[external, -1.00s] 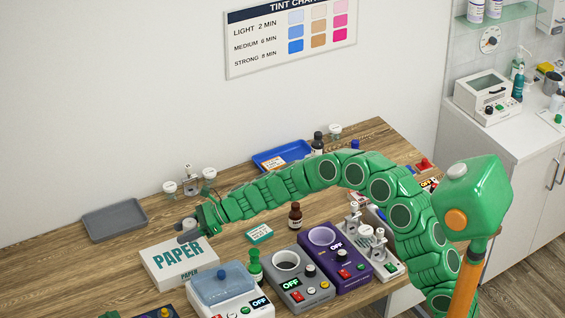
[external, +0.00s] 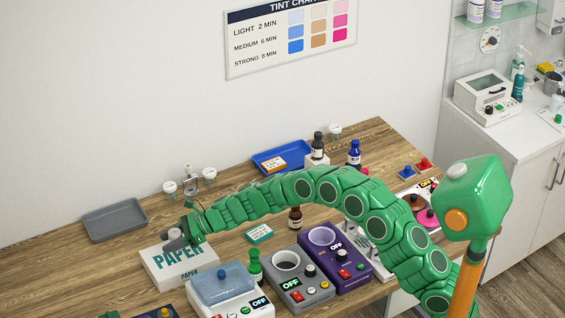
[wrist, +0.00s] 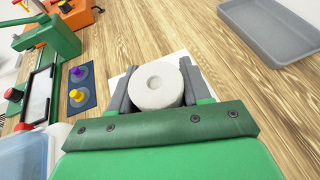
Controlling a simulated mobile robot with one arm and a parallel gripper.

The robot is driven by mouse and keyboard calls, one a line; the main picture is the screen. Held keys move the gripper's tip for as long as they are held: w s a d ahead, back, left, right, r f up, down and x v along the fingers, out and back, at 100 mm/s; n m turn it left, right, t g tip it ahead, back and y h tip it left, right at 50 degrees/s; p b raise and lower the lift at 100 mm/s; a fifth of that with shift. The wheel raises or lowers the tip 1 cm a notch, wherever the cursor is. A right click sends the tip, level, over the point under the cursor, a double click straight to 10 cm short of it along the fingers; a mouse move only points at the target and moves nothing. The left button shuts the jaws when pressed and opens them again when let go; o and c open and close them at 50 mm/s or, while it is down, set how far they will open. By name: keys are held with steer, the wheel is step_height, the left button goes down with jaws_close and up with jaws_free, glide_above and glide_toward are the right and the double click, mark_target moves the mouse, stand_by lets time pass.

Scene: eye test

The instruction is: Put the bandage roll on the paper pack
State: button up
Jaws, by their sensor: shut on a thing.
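The bandage roll (wrist: 158,86) is white with a round hole and sits between the two grey fingers of my gripper (wrist: 157,70) in the wrist view. The gripper is shut on it. In the external view my gripper (external: 174,240) is at the back left part of the white paper pack (external: 207,258), over its top. The pack's lettering is partly covered. White edges of the pack (wrist: 116,84) show around the fingers in the wrist view. I cannot tell whether the roll touches the pack.
A grey tray (external: 115,221) lies left of the pack. A device with a blue-lidded tank (external: 222,285) stands in front, beside a green bottle (external: 254,266). Small white-lidded jars (external: 170,187) stand behind my arm. Bare wood lies between tray and pack.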

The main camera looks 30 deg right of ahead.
steer(key=shift+f, duration=1.55)
steer(key=shift+f, duration=0.1)
steer(key=o, duration=1)
steer(key=shift+d+r, duration=0.2)
steer(key=v, duration=1.1)
steer(key=shift+s+d+r, duration=0.1)
steer(key=shift+d+r, duration=0.05)
steer(key=shift+r, duration=0.05)
